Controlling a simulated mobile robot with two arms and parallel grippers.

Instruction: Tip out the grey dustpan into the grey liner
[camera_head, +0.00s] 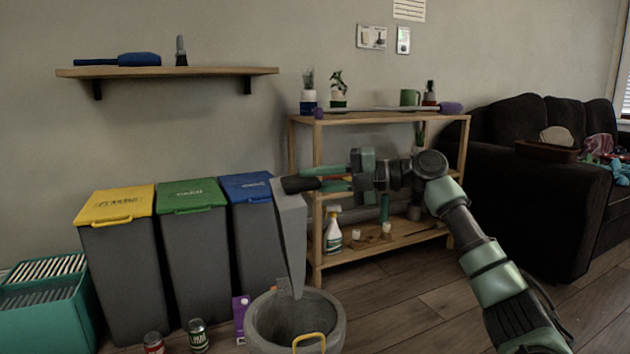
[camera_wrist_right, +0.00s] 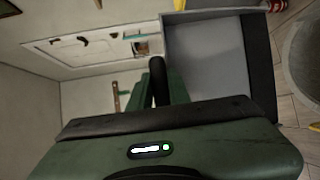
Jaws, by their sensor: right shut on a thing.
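The grey dustpan (camera_head: 291,235) hangs steeply tilted, its lower end over the grey liner (camera_head: 337,325). The liner is a round open bin with a yellow handle on its front. My right gripper (camera_head: 318,178) is shut on the dustpan's dark handle, above and slightly right of the liner. In the right wrist view the pan (camera_wrist_right: 205,58) looks bare inside, and the gripper's green fingers (camera_wrist_right: 158,85) are around the handle. The liner's rim (camera_wrist_right: 290,55) shows at the right there. The liner's floor is mostly hidden. My left gripper is not in view.
Yellow-, green- and blue-lidded bins (camera_head: 190,235) stand left of the liner. Two cans (camera_head: 197,336) and a purple carton (camera_head: 241,318) are on the floor nearby. A wooden shelf unit (camera_head: 380,252) stands behind my arm, a dark sofa (camera_head: 540,190) at right.

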